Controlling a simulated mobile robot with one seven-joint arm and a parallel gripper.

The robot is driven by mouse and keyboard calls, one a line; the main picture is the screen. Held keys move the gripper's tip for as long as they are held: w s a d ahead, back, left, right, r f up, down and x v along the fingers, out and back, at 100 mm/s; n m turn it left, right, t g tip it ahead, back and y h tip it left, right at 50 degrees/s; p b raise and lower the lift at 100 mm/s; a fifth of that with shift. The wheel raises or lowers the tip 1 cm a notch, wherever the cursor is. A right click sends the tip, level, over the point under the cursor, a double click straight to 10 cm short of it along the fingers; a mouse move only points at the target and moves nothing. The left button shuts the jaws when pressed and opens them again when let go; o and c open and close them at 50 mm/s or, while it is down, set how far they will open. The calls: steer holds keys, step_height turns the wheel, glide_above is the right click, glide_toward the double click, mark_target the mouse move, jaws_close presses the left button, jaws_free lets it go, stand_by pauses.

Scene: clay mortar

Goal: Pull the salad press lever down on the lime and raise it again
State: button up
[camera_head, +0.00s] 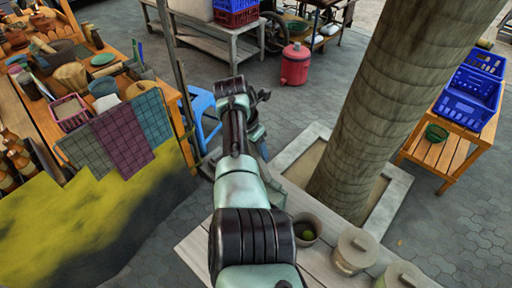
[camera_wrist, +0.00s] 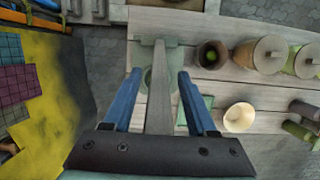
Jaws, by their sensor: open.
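In the wrist view, a long grey-brown lever bar (camera_wrist: 161,85) runs between the two blue fingers of my gripper (camera_wrist: 159,72). The fingers are open, one on each side of the bar, with a gap visible on both sides. A pale green part of the press (camera_wrist: 147,78) shows beside and under the bar on the wooden table. What lies under the lever is hidden. In the head view my arm blocks the press.
Lidded pots (camera_wrist: 269,54) stand right of the bowl. A cream cup (camera_wrist: 239,117) and green cylinders (camera_wrist: 300,131) are nearer. A thick tree trunk (camera_head: 385,100) rises behind the table. A stall with a yellow cloth (camera_head: 60,225) is at left.

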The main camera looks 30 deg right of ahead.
steer(key=shift+a+r, duration=0.1)
steer(key=shift+r, duration=0.05)
steer(key=b+v, duration=0.1)
steer(key=v, duration=1.1)
steer(key=shift+r+b, duration=0.3)
steer(key=shift+b, duration=0.1)
steer(key=w+a+r+m+t+h+b, duration=0.1)
steer(key=w+a+r+m+t, duration=0.2)
steer(key=r+m+t, duration=0.4)
steer(key=w+a+r+m+t+h+b, duration=0.1)
steer(key=w+a+r+m+t, duration=0.25)
steer(key=r, duration=0.45)
steer(key=s+a+r+m+t+y, duration=0.1)
steer(key=s+a+r+m+t, duration=0.25)
steer(key=r, duration=0.25)
steer(key=s+a+r+m+t, duration=0.2)
steer(key=a+r+t, duration=0.15)
steer(key=r, duration=0.35)
steer(key=s+a+r+m+t+y, duration=0.2)
steer(key=s+r, duration=0.4)
steer(key=s, duration=0.3)
steer(key=s+a+r+m+t+y+b, duration=0.1)
steer(key=s+a+r+m+t, duration=0.3)
steer(key=s, duration=0.5)
steer(key=a+r+t+y, duration=0.1)
steer(key=t, duration=0.1)
steer(key=shift+s+r+t, duration=0.35)
steer(key=shift+s, duration=0.05)
